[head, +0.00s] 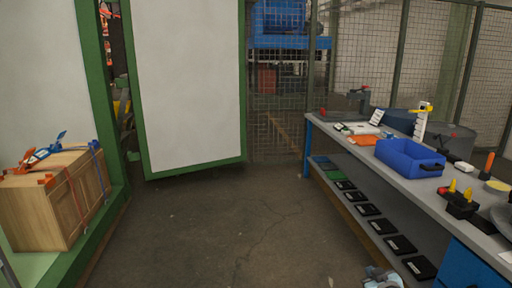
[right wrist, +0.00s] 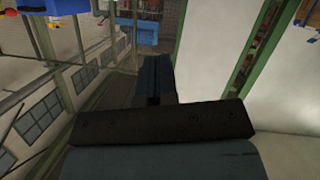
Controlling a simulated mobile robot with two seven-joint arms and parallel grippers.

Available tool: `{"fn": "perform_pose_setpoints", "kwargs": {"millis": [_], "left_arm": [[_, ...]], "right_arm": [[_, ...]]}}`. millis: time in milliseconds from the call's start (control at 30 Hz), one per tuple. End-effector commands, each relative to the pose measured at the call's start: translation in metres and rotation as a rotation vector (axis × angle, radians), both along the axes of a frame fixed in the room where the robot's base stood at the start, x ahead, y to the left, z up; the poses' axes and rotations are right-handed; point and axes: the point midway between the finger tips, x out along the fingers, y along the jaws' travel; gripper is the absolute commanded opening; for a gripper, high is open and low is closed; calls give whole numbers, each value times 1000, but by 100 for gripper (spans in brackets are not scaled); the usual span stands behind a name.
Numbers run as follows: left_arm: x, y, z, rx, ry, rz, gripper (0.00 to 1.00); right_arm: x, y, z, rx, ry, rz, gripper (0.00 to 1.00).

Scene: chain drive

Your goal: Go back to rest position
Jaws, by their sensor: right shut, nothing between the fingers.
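My right gripper (head: 382,278) shows only in part at the bottom edge of the head view, low over the floor in front of the workbench. In the right wrist view my right gripper (right wrist: 153,80) has its dark fingers together with nothing between them. It is apart from the bench and touches nothing that I can see. My left gripper is not in the head view.
The workbench (head: 347,155) on the right bears a blue bin (head: 408,160) and tools. Several black trays (head: 381,226) lie on its lower shelf. A wooden crate (head: 55,200) stands at left. A green-framed white panel (head: 190,85) stands ahead. The middle floor is clear.

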Motion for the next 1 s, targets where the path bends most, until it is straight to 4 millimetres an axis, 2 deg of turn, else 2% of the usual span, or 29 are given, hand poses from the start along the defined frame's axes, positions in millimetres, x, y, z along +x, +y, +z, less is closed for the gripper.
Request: {"fn": "perform_pose_setpoints", "kwargs": {"millis": [33,167,200,300,400,500,767,833,1000], "left_arm": [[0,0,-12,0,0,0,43],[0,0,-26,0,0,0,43],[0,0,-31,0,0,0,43],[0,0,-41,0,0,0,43],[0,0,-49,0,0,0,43],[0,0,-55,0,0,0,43],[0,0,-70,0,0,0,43],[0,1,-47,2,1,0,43],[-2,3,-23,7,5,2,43]], "right_arm": [[-30,18,-34,17,31,22,0],[-105,60,-86,68,94,72,0],[-129,72,-99,85,113,85,0],[-187,99,-123,132,159,111,0],[-234,118,-137,173,195,127,0],[-271,132,-144,208,224,135,0],[-348,158,-149,286,287,140,0],[-346,157,-125,284,284,140,0],[-347,155,-100,278,289,138,0]]}}
